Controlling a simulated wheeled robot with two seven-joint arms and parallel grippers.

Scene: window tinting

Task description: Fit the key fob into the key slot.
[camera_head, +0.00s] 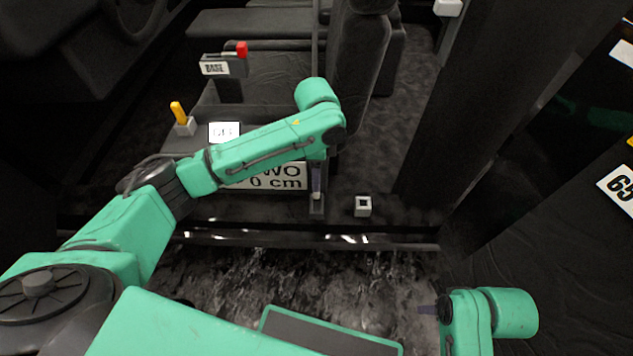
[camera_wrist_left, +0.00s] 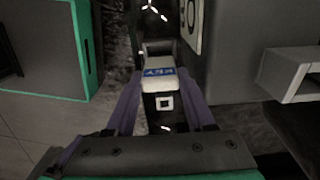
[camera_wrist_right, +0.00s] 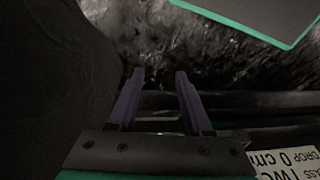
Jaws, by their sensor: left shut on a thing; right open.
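My left gripper (camera_head: 317,190) reaches out over the dark sill and is shut on the key fob. The fob is a pale block with a blue KEY label (camera_wrist_left: 158,73), between the purple fingers in the left wrist view; its grey end (camera_head: 317,207) shows below the fingers in the head view. A small pale block with a square dark hole, seemingly the key slot (camera_head: 362,205), stands to the right of the fob, apart from it. It seems to show between the fingers in the left wrist view (camera_wrist_left: 165,102). My right gripper (camera_wrist_right: 155,85) is open and empty.
A white sign with black text (camera_head: 265,177) stands just left of my left gripper. A yellow handle on a grey block (camera_head: 180,119) and a red-tipped block marked BASE (camera_head: 225,68) are farther left. A green-edged dark panel (camera_head: 330,335) lies in front.

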